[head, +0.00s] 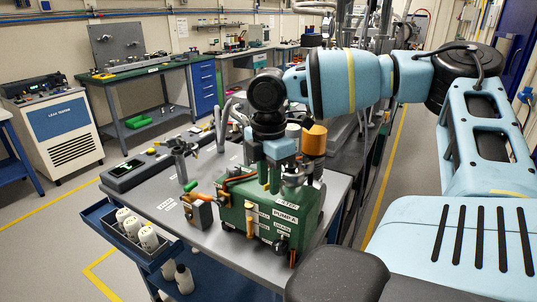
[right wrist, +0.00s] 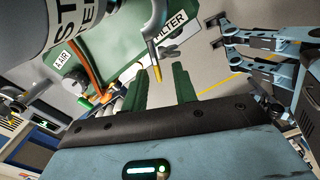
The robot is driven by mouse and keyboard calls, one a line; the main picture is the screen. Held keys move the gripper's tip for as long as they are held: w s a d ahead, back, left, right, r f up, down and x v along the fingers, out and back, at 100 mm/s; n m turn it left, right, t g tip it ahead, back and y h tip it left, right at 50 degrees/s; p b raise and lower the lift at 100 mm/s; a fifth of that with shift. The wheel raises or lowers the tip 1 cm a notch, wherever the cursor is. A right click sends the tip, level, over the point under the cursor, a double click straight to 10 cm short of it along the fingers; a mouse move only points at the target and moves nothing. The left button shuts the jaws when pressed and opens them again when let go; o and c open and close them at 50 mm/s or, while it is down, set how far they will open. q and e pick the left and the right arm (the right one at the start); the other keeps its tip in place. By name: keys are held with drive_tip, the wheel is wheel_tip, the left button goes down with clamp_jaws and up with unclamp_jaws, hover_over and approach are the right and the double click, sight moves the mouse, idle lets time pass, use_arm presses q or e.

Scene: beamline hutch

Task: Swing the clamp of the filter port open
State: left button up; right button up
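The green pump (head: 300,237), labelled PUMP A, stands on a grey bench. In the right wrist view a FILTER label (right wrist: 166,42) sits on its green body, with a yellow-tipped lever (right wrist: 157,74) beside it. This lever looks like the clamp; whether it is latched I cannot tell. My right gripper (head: 269,188) points down over the pump top. In the right wrist view its two green fingers (right wrist: 158,72) stand apart, with the lever showing between their tips. I see no contact with it.
An orange cylinder (head: 313,140) stands behind the gripper. An orange-handled part (head: 238,179) sits at the pump's left. A blue tray (head: 118,240) of white bottles hangs at the bench's left edge. A dark stand (head: 182,150) is further back. Bare bench shows left of the pump.

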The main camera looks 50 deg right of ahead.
drive_tip(key=shift+r, duration=0.5)
wheel_tip(320, 180, up, 7)
drive_tip(key=shift+f, duration=0.1)
idle(0.7)
